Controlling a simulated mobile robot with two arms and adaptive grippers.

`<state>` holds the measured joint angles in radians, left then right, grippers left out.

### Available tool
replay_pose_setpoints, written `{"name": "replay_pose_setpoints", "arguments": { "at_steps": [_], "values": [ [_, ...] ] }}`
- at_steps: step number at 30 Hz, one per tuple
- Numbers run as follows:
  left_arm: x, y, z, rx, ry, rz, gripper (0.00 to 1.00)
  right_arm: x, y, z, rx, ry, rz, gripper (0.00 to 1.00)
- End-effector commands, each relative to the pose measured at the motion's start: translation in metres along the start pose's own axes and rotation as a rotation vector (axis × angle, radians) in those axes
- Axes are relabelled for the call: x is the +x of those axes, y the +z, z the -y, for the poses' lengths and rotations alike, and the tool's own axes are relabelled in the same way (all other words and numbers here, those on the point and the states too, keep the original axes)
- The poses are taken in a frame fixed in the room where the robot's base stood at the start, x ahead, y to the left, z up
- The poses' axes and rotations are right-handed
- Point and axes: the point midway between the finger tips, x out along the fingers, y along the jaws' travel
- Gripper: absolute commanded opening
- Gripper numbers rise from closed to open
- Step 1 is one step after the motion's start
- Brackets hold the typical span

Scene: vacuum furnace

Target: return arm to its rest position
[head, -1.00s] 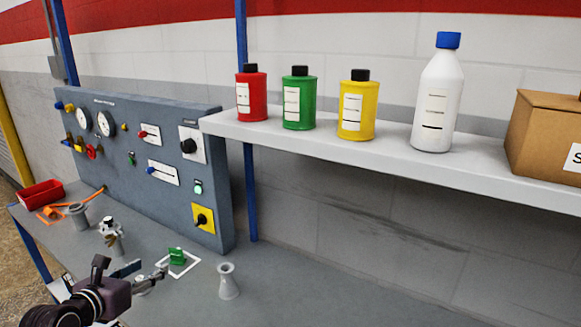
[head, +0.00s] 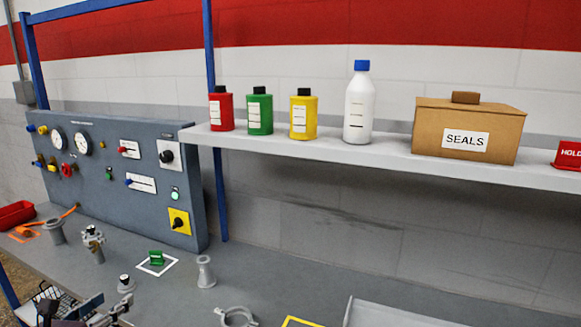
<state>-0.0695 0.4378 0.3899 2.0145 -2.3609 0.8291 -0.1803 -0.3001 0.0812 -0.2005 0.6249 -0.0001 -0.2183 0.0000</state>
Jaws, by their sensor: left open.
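My left gripper (head: 93,316) is at the lower left of the head view, low over the front of the bench (head: 300,277). It is open, and I see nothing between its fingers. The frame's bottom edge cuts off most of it and the arm behind it. My right gripper is not in view.
The control panel (head: 95,172) stands at the back left. A green block (head: 157,258) sits in a white outline; a grey flanged fitting (head: 205,271) and a clamp ring (head: 235,316) stand nearby. The shelf (head: 380,153) holds bottles and a SEALS box (head: 467,130). A grey tray (head: 400,314) is front right.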

Motion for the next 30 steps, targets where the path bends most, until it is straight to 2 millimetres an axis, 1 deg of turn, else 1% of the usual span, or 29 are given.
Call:
{"name": "replay_pose_setpoints", "arguments": {
  "at_steps": [1,8,11,14,15,17,18,20,21,23,24,26,27,29,30],
  "values": [
    [0.0,0.004,0.01,-0.023,-0.025,0.026,0.48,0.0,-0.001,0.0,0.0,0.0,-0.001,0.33],
    [-0.009,0.034,0.054,-0.173,-0.147,0.184,0.48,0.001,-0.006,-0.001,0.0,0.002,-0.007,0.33],
    [-0.018,0.052,0.074,-0.28,-0.21,0.273,0.48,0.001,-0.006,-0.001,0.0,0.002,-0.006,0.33],
    [-0.032,0.072,0.09,-0.42,-0.27,0.373,0.48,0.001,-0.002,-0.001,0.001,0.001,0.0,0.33],
    [-0.039,0.08,0.095,-0.491,-0.293,0.418,0.48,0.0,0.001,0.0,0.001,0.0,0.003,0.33],
    [-0.052,0.093,0.098,-0.626,-0.326,0.492,0.48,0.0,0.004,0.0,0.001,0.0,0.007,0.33],
    [-0.062,0.1,0.097,-0.734,-0.342,0.544,0.48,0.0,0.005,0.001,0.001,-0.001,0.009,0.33],
    [-0.076,0.107,0.088,-0.921,-0.352,0.62,0.48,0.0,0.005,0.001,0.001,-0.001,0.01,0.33],
    [-0.084,0.107,0.079,-1.053,-0.346,0.665,0.48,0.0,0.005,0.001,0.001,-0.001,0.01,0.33],
    [-0.093,0.099,0.062,-1.255,-0.314,0.72,0.48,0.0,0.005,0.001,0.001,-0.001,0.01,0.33],
    [-0.097,0.088,0.051,-1.391,-0.28,0.747,0.48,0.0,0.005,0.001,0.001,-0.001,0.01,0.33],
    [-0.1,0.063,0.034,-1.597,-0.207,0.771,0.48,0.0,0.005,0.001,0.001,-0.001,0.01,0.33],
    [-0.101,0.041,0.025,-1.732,-0.142,0.777,0.48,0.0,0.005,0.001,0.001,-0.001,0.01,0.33],
    [-0.102,0.002,0.017,-1.927,-0.024,0.766,0.48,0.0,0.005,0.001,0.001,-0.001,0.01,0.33],
    [-0.103,-0.029,0.016,-2.052,0.07,0.747,0.48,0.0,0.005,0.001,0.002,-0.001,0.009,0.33]
  ]
}}
